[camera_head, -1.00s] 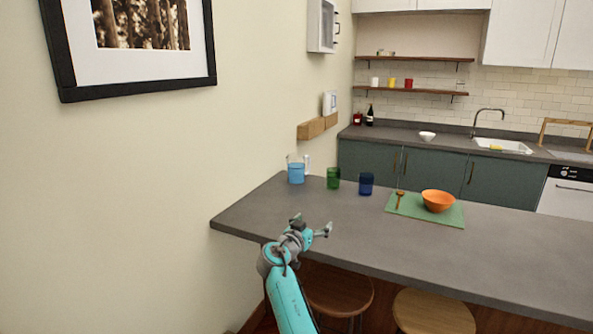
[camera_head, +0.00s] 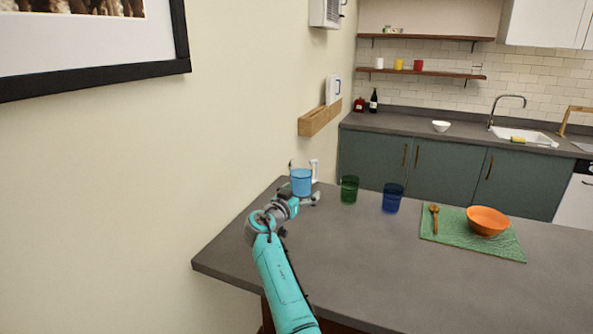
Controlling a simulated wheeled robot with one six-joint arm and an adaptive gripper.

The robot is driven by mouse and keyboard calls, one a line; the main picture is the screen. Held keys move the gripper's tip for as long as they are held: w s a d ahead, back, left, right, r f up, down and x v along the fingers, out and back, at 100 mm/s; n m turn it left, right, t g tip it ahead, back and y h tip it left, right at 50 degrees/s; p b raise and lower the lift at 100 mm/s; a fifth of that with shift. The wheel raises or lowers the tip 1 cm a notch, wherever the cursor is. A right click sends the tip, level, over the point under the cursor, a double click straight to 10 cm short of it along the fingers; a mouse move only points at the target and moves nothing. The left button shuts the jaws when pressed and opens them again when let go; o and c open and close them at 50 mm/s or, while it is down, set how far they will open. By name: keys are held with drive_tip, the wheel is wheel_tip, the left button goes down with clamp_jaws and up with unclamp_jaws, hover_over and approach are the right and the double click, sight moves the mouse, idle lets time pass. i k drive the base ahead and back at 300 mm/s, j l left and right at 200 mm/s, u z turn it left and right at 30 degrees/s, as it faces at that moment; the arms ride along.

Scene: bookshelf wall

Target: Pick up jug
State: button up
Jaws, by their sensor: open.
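A light-blue vessel (camera_head: 301,184) stands at the far left end of the grey counter, near the wall. A white handle-like piece shows just behind its right side. It looks like the jug, but I cannot be sure at this size. My gripper (camera_head: 307,198) is open and empty, low in front of the vessel. It overlaps the vessel's lower part in the picture, so I cannot tell whether they touch. A white upright object with a handle-like outline (camera_head: 333,89) sits on the wooden wall ledge; it may also be a jug.
A green cup (camera_head: 349,189) and a dark-blue cup (camera_head: 393,198) stand to the right on the counter (camera_head: 400,265). Farther right, a green mat (camera_head: 453,247) holds an orange bowl (camera_head: 487,221) and a wooden spoon (camera_head: 434,222). The wooden ledge (camera_head: 320,119) juts from the left wall.

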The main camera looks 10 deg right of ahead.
sight(300, 168)
drive_tip(key=i, duration=0.65)
drive_tip(key=l, duration=0.25)
drive_tip(key=i+l, duration=0.15)
